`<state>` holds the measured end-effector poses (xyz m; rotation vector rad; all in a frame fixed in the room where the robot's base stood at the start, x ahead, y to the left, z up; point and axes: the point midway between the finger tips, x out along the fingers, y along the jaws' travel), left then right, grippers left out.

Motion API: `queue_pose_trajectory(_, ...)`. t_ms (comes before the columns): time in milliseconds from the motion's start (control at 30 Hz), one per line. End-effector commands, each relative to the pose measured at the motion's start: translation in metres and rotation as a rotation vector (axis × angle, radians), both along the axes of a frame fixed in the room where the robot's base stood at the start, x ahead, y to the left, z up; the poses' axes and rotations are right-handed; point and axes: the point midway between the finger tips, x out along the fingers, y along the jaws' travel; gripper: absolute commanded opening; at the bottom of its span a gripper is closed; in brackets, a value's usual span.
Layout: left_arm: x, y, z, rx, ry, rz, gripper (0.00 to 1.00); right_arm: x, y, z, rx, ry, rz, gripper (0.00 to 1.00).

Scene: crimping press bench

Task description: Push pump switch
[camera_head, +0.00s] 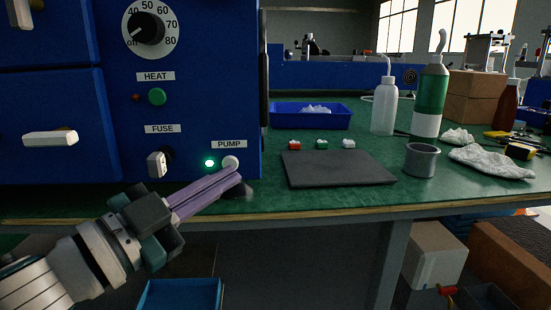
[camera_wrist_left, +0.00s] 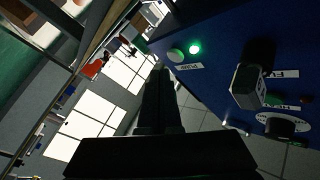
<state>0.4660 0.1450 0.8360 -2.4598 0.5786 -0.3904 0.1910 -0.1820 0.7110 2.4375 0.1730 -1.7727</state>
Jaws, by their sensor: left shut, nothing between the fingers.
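The pump switch (camera_head: 230,162) is a round whitish button under the PUMP label on the blue panel (camera_head: 200,110). A green light (camera_head: 209,163) glows just left of it. My left gripper (camera_head: 238,176) is shut and empty, its purple fingers angled up to the right. Its tips are just below the switch in the head view; I cannot tell whether they touch it. In the left wrist view the switch (camera_wrist_left: 175,55) and the lit green lamp (camera_wrist_left: 194,48) are beyond the dark fingers (camera_wrist_left: 158,75), with a visible gap in the picture. My right gripper is not in view.
A fuse switch (camera_head: 157,165), a green heat button (camera_head: 157,97) and a dial (camera_head: 147,30) share the panel. A dark mat (camera_head: 337,168), a grey cup (camera_head: 421,160) and a blue tray (camera_head: 310,116) are on the green bench to the right.

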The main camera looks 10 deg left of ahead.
Motion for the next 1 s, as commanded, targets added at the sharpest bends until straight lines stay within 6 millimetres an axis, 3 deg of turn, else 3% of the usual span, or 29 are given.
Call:
queue_pose_trajectory(433, -0.045, -0.013, 0.002, -0.001, 0.002, 0.000, 0.00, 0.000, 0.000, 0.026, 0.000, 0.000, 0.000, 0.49)
queue_pose_trajectory(1000, -0.048, -0.013, 0.001, 0.000, 0.000, 0.001, 0.00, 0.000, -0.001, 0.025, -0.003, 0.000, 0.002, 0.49)
